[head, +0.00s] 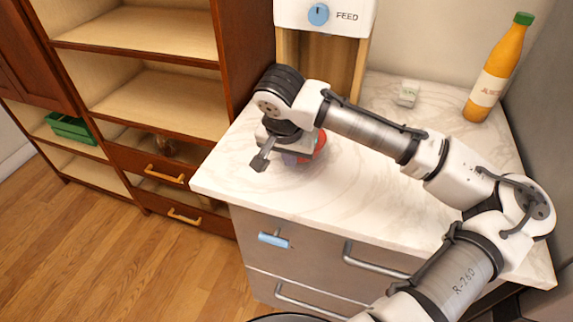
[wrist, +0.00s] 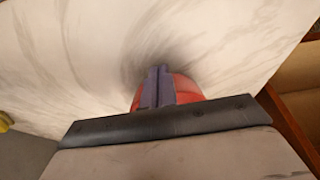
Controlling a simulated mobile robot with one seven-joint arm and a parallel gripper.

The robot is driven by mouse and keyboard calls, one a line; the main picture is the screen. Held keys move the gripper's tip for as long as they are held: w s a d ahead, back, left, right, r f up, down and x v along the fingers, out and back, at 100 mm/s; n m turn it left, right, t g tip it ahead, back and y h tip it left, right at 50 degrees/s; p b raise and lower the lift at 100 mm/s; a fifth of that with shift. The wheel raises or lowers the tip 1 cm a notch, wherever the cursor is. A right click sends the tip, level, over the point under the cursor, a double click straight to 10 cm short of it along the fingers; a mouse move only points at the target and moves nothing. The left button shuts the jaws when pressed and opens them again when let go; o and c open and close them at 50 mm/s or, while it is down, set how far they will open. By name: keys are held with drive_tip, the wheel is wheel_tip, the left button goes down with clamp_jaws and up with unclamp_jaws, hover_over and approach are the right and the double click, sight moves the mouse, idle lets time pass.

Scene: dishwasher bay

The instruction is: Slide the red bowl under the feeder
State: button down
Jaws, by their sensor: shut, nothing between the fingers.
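The red bowl (head: 320,144) stands on the white marbled counter and is mostly hidden behind my gripper in the head view. In the wrist view the bowl (wrist: 186,90) shows red on both sides of my fingers. My gripper (head: 291,159) points down at the bowl, its fingers shut together with nothing between them. In the wrist view the gripper (wrist: 159,70) overlaps the bowl; I cannot tell whether it touches it. The feeder (head: 346,16), white with a blue knob and the word FEED, stands at the back of the counter on a wooden support, above and behind the bowl.
An orange juice bottle (head: 498,68) with a green cap stands at the back right. A small pale box (head: 408,93) lies between it and the feeder. The counter (head: 350,195) is clear in front. Wooden shelves (head: 140,100) stand at the left, with a green crate (head: 72,129).

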drive_tip(key=w+d, duration=0.1)
drive_tip(key=w, duration=0.4)
drive_tip(key=w+d+p, duration=0.1)
drive_tip(key=w+d, duration=0.1)
drive_tip(key=w, duration=0.2)
drive_tip(key=w+d+p, duration=0.1)
drive_tip(key=w, duration=0.4)
drive_tip(key=shift+w+d, duration=0.3)
drive_tip(key=shift+w, duration=0.05)
drive_tip(key=shift+w+d, duration=0.15)
drive_tip(key=shift+w, duration=0.1)
drive_tip(key=shift+f, duration=0.1)
